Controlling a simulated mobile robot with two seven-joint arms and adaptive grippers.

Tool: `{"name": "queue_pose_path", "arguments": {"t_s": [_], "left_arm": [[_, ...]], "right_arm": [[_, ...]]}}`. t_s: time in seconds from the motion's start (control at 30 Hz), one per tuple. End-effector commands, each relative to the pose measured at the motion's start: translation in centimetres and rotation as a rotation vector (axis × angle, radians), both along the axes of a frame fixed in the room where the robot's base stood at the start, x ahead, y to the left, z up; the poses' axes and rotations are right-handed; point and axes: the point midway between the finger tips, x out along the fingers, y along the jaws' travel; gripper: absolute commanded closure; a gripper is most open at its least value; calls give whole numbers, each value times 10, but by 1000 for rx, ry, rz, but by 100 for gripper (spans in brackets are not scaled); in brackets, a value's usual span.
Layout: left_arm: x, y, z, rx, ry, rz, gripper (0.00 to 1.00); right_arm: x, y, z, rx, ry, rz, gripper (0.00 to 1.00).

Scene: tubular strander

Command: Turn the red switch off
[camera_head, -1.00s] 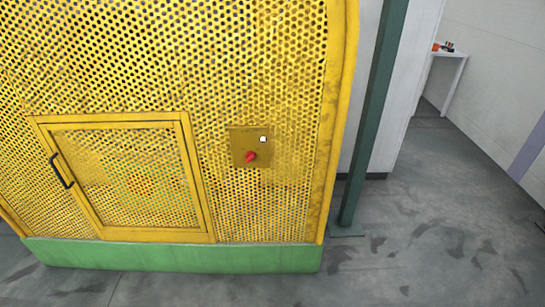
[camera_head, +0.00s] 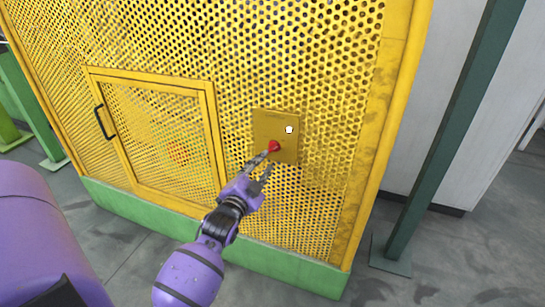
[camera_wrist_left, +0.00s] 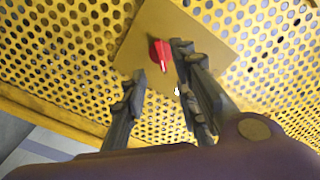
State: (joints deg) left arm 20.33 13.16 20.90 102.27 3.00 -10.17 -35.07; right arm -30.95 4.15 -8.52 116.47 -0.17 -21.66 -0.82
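The red switch (camera_head: 273,146) sits on a yellow-brown plate (camera_head: 264,124) fixed to the perforated yellow guard. A white button (camera_head: 289,129) is on the same plate, up and right of the switch. My left gripper (camera_head: 267,162) is open, with its fingertips close to the switch. In the left wrist view the red switch (camera_wrist_left: 160,54) has a white mark and appears beside the tip of the right-hand finger of my left gripper (camera_wrist_left: 155,72). I cannot tell whether that finger touches it. Nothing is held between the fingers. My right gripper is not in view.
A framed perforated door (camera_head: 160,140) with a black handle (camera_head: 104,122) is left of the plate. A green base (camera_head: 290,268) runs along the guard's bottom. A dark green post (camera_head: 440,140) stands to the right. The grey floor (camera_head: 450,270) is clear at lower right.

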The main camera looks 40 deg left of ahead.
Motion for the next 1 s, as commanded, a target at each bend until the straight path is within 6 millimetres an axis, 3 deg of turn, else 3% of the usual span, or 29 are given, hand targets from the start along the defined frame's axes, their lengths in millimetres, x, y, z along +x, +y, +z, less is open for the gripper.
{"name": "queue_pose_path", "arguments": {"t_s": [0.4,0.8,1.0], "left_arm": [[60,14,2,-2,-2,0,73],[71,17,1,-1,-1,-1,73],[70,17,1,-2,0,0,96]], "right_arm": [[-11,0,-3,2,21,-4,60],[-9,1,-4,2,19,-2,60],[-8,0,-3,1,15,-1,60]]}}
